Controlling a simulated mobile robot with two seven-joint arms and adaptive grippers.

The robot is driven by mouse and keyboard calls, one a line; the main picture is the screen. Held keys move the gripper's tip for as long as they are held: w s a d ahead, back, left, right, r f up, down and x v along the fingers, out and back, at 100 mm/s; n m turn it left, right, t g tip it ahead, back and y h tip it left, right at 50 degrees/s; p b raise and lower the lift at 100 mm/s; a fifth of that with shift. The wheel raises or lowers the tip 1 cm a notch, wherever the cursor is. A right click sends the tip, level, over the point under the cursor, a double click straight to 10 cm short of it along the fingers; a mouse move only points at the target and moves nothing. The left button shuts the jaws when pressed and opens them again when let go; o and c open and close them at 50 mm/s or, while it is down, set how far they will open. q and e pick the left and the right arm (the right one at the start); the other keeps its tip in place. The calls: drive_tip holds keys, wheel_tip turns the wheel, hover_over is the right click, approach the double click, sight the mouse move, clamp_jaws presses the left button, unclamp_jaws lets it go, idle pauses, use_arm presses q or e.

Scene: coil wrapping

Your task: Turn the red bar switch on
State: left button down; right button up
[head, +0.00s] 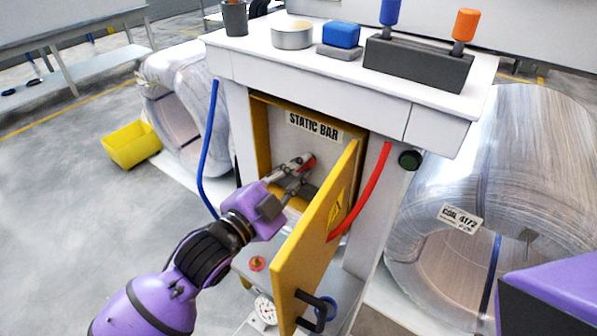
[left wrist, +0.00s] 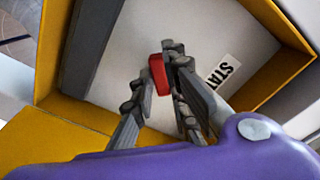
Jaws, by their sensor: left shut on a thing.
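The red bar switch (head: 307,163) is on the back panel inside a yellow cabinet, below a "STATIC BAR" label (head: 314,126). The switch also shows in the left wrist view (left wrist: 158,74), between the fingertips. My left gripper (head: 303,167) reaches into the cabinet and is shut on the red switch. In the left wrist view its fingers (left wrist: 160,80) lie on both sides of the switch. Part of the switch is hidden by the fingers. My right gripper is not in view; only a purple part of my right arm shows at the lower right.
The open yellow door (head: 316,240) stands just right of my left forearm. A blue hose (head: 207,150) hangs left and a red hose (head: 368,195) right. The white table top (head: 270,52) above holds several items. Wrapped coils (head: 480,170) stand at both sides.

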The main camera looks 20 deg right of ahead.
use_arm(q)
drive_tip(key=shift+r+m+p, duration=0.15)
drive_tip(key=shift+m+p, duration=0.2)
drive_tip(key=shift+m, duration=3.95)
drive_tip(key=c, duration=1.7)
unclamp_jaws()
drive_tip(key=shift+a, duration=0.1)
drive_tip(key=v, duration=1.2)
